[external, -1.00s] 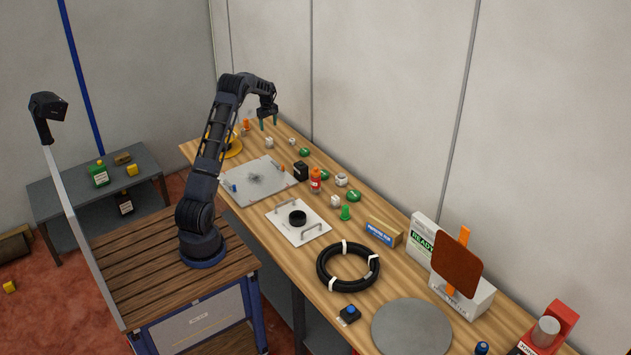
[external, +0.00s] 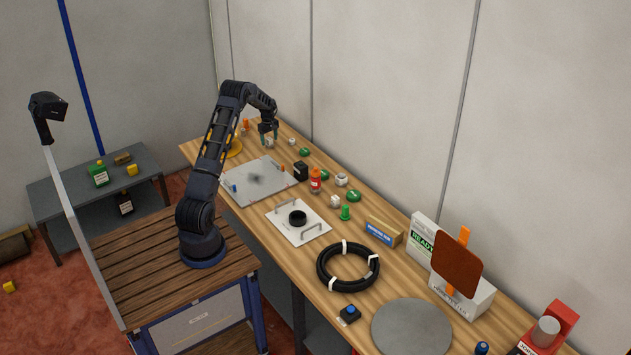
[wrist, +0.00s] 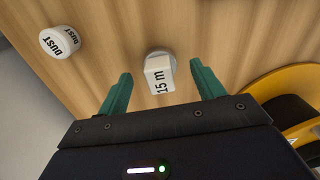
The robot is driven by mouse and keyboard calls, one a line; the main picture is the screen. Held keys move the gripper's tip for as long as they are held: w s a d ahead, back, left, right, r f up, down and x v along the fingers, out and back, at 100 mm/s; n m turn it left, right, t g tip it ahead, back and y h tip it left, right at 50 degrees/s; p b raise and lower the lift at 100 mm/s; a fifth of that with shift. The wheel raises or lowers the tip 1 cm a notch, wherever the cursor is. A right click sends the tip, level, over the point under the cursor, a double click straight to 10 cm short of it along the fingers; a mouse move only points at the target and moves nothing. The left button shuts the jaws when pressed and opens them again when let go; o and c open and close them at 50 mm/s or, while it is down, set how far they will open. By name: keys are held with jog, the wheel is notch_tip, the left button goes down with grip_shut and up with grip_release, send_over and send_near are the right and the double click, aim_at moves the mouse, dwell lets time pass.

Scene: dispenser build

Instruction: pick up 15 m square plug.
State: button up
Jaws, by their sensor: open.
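The 15 m square plug (wrist: 159,75) is a small white square block on a round grey-white base, marked "15 m". In the wrist view it stands on the wooden bench between and just beyond the two green fingertips of my gripper (wrist: 157,82). In the external view my gripper (external: 269,137) is low over the far end of the bench, at the plug (external: 269,143), which is partly hidden by the fingers. My gripper is open, with a gap on both sides of the plug.
A white round cap marked "DUST" (wrist: 60,42) stands left of the plug in the wrist view. A yellow ring-shaped thing (wrist: 285,85) with a dark centre is at the right. A grey plate (external: 258,180) lies nearer on the bench. Bare wood surrounds the plug.

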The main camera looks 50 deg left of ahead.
notch_tip(320, 180, down, 2)
jog(key=shift+f, duration=0.15)
jog(key=shift+c, duration=0.2)
jog(key=c, duration=1.2)
jog(key=shift+o, duration=0.2)
